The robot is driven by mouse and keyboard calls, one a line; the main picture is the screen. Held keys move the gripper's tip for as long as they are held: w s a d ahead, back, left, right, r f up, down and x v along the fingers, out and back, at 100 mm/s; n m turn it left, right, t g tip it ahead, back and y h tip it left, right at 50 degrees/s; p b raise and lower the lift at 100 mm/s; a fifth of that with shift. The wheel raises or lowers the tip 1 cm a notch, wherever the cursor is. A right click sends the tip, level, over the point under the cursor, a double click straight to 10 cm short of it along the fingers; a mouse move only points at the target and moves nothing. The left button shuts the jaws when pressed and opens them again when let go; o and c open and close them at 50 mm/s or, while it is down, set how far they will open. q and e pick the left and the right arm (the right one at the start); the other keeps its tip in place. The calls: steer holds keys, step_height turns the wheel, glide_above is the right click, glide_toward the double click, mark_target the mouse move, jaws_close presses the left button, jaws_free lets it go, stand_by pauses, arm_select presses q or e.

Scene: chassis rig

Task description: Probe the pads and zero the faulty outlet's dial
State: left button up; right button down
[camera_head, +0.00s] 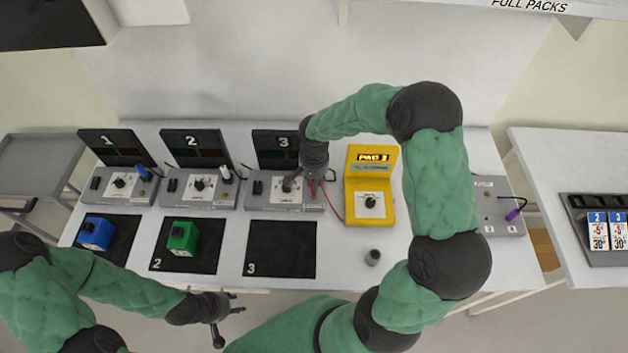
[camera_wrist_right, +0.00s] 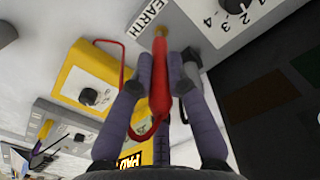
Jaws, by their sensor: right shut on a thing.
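My right gripper (camera_head: 312,188) is at outlet box 3 (camera_head: 257,204), shut on a red probe (camera_wrist_right: 159,90) in the right wrist view. The probe's tip meets or nearly meets a brass pad (camera_wrist_right: 160,31) beside the EARTH label; contact is unclear. A numbered dial (camera_wrist_right: 232,8) is close by. The yellow meter (camera_head: 357,205) has a lit display that seems to read PAD and a digit, and a black dial. Boxes 1 (camera_head: 105,187) and 2 (camera_head: 180,190) stand to the left, each with a dial. My left gripper (camera_head: 239,303) is open and empty at the table's front edge.
A blue block (camera_head: 95,232) and a green block (camera_head: 182,237) sit on black mats; mat 3 (camera_head: 281,250) is bare. A small dark cylinder (camera_head: 373,257) stands before the meter. A grey box (camera_head: 498,212) with a purple-tipped lead is at the right. Red cable trails from the probe.

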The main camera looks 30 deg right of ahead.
steer(key=shift+r+p, duration=1.8)
steer(key=shift+r, duration=1.7)
steer(key=shift+f, duration=0.1)
